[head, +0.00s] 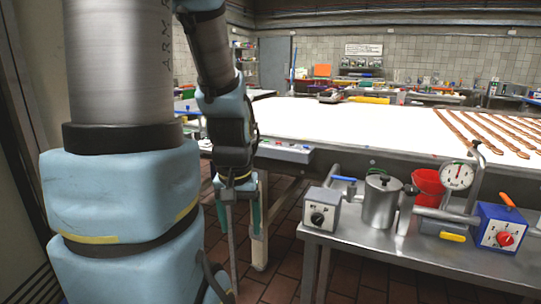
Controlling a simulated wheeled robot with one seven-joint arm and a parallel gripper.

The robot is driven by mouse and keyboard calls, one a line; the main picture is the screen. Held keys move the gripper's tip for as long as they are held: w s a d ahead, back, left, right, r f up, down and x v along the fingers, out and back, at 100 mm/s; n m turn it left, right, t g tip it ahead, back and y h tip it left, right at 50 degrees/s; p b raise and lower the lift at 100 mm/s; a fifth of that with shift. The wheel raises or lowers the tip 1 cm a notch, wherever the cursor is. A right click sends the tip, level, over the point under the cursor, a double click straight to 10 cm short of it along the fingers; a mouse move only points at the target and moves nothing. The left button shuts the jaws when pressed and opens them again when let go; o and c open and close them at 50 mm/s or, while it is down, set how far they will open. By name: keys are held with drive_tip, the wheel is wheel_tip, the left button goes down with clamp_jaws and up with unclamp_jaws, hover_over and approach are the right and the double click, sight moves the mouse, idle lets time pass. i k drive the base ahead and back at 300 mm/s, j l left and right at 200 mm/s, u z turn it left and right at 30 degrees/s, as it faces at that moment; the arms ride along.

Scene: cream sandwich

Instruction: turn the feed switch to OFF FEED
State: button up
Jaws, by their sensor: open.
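My gripper (239,220) hangs open and empty, pointing down, left of the steel side table. Its greenish fingers stand apart. Several controls could be the feed switch, and I cannot read their labels. A small grey panel (287,151) with little knobs sits on the near edge of the long white belt, right of my wrist. A grey box with a black knob (318,217) stands at the left end of the side table. A blue box with a red knob (500,231) stands at its right end. My gripper touches none of them.
The side table (372,241) also holds a lidded steel pot (382,203), a red funnel (428,184), a round gauge (457,176) and a yellow-handled item (452,237). The white belt (340,125) stretches behind, with brown strips on its right. Tiled floor is free below my gripper.

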sight(317, 219)
drive_tip(key=z, duration=1.25)
drive_tip(key=j, duration=0.5)
drive_tip(key=k+j+z, duration=0.15)
drive_tip(key=j, duration=0.8)
drive_tip(key=k+j+z, duration=0.15)
drive_tip(key=j, duration=0.8)
drive_tip(key=k+j+z, duration=0.15)
drive_tip(key=j, duration=0.3)
